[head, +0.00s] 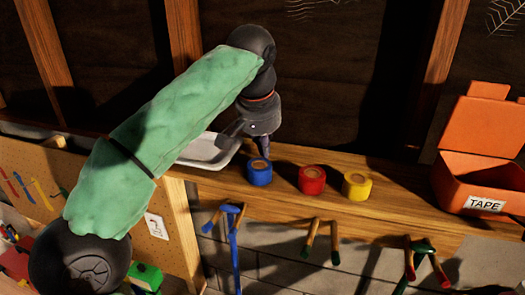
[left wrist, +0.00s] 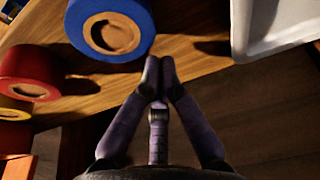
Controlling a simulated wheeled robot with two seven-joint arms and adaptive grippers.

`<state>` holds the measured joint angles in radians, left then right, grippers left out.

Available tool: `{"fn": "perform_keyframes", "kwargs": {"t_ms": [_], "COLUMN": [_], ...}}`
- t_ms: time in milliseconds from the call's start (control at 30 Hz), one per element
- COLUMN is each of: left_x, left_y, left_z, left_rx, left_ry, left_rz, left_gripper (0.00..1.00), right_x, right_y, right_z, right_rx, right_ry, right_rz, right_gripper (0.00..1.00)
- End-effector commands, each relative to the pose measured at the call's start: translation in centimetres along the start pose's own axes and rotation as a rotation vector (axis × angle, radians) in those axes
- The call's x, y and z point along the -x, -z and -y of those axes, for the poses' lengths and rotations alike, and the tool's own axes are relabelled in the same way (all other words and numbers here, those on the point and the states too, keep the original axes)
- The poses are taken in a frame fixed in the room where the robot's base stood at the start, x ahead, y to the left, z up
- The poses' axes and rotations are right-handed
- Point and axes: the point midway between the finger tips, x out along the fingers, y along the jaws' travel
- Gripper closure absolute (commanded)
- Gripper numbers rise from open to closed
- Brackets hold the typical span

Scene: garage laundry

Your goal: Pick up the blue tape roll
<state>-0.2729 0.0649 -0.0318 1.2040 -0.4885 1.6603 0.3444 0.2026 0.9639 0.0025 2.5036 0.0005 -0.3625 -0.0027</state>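The blue tape roll (head: 259,173) stands on the wooden shelf, left of a red roll (head: 312,180) and a yellow roll (head: 357,185). My left gripper (head: 265,152) points down right at the blue roll's far side in the head view. In the left wrist view the fingertips (left wrist: 159,72) are together with nothing between them. There the blue roll (left wrist: 110,28) lies just beyond and left of the tips, apart from them or barely touching; I cannot tell which. My right gripper is not in view.
A pale tray (head: 208,152) sits on the shelf left of the blue roll. An open orange box labelled TAPE (head: 480,183) stands at the right. Coloured tools (head: 234,235) hang below the shelf edge. Bare shelf lies between the yellow roll and the box.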

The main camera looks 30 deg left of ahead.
Motion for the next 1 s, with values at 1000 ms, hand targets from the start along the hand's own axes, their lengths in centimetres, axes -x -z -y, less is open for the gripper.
{"fn": "perform_keyframes", "kwargs": {"t_ms": [1000], "left_x": [1.1], "left_y": [-3.0], "left_z": [0.0], "left_rx": [0.0], "left_ry": [0.001], "left_rz": [0.001], "left_gripper": [1.0], "right_x": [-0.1], "right_y": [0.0], "right_z": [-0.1], "right_rx": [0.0], "right_ry": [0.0], "right_rz": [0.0], "right_gripper": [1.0]}}
